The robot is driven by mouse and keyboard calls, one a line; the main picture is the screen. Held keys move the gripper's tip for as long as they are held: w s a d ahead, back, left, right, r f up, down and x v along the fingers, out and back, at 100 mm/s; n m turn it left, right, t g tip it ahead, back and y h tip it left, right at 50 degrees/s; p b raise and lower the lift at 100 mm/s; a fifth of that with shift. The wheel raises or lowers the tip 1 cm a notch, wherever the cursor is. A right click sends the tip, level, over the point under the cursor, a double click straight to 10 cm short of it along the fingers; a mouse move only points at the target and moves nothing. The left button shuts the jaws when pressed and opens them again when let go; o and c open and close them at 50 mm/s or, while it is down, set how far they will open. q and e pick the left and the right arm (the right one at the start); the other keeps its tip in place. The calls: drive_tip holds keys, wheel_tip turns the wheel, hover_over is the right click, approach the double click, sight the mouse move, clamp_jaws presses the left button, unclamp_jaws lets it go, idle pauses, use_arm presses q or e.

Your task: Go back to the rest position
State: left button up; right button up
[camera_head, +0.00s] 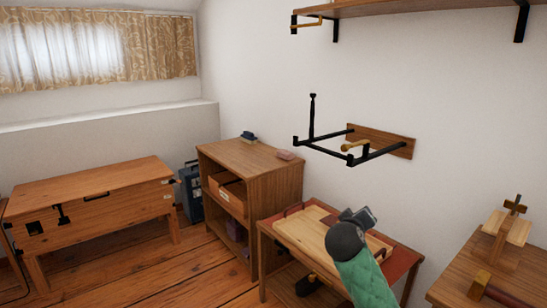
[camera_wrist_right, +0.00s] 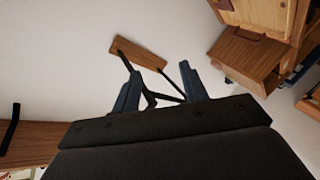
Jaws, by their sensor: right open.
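My right gripper (camera_head: 360,216) is at the end of the green arm that comes in from the bottom right of the head view. In that view it is over the small table and below the black wall rack. In the right wrist view its two blue fingers (camera_wrist_right: 160,78) are spread apart, with nothing held between them. The rack's black bars show behind the gap. My left gripper is not in view.
The black wall rack (camera_head: 331,151) with its wooden plate (camera_head: 395,145) juts from the wall. The small table (camera_head: 265,229) carries a pale wooden board (camera_head: 300,233). A cabinet (camera_head: 283,180) and a chest (camera_head: 110,185) stand left; a workbench (camera_head: 465,260) stands right.

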drive_tip(key=s+a+f+g+y+p, duration=0.35)
drive_tip(key=s+f, duration=0.25)
drive_tip(key=s, duration=0.3)
drive_tip(key=s+a+f+g+y+p, duration=0.25)
drive_tip(key=s+a+f+y, duration=0.2)
drive_tip(key=s, duration=0.55)
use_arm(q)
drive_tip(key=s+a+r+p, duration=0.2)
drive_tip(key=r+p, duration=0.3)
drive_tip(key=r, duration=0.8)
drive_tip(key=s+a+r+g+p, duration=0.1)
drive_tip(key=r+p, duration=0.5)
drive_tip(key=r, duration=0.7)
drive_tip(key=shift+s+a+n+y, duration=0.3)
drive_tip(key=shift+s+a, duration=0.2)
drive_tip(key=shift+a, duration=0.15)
use_arm(e)
drive_tip(key=s+a+f+g, duration=0.1)
drive_tip(key=s+f, duration=0.3)
drive_tip(key=s, duration=1)
drive_tip(key=s+a+f+m+g, duration=0.1)
drive_tip(key=s+f+g, duration=0.3)
drive_tip(key=s, duration=1)
drive_tip(key=shift+s+f+m+y, duration=0.3)
drive_tip(key=shift+s+f+y, duration=0.1)
drive_tip(key=shift+f, duration=0.4)
